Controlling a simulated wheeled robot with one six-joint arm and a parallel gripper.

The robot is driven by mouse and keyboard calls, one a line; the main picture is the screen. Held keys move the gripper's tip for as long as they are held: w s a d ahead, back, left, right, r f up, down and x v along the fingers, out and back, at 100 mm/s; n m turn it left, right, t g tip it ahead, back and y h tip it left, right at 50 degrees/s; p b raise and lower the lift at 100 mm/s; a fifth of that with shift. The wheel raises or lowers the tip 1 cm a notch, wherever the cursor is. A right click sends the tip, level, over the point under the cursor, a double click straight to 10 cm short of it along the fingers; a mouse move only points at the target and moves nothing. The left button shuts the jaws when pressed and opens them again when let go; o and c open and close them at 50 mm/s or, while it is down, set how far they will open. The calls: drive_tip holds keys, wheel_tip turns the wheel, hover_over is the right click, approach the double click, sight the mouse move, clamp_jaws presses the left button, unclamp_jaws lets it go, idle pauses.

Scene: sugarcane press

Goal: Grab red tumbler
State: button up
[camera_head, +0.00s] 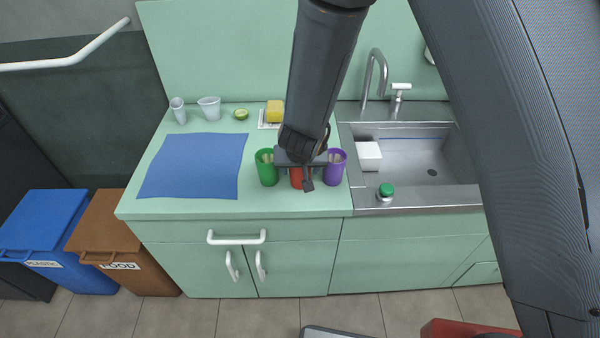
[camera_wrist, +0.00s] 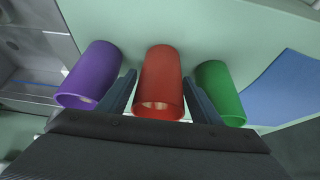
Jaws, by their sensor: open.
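The red tumbler (camera_head: 296,177) stands upright on the green counter, between a green tumbler (camera_head: 267,168) on its left and a purple tumbler (camera_head: 335,168) on its right. My gripper (camera_head: 302,178) is over the red tumbler and hides much of it. In the wrist view the red tumbler (camera_wrist: 160,80) lies between the two open fingers of my gripper (camera_wrist: 160,98). One finger is in the gap beside the purple tumbler (camera_wrist: 92,75), the other in the gap beside the green tumbler (camera_wrist: 220,90). I cannot tell whether the fingers touch any tumbler.
A blue mat (camera_head: 194,166) covers the counter's left part. Clear cups (camera_head: 209,108), a cut lime (camera_head: 241,114) and a yellow sponge (camera_head: 275,111) stand behind. A sink (camera_head: 425,160) is at right, with a green-topped item (camera_head: 386,191) on its front edge.

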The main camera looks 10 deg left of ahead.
drive_tip(key=shift+c, duration=0.3)
drive_tip(key=c, duration=0.7)
drive_tip(key=shift+r, duration=0.1)
drive_tip(key=shift+c, duration=0.2)
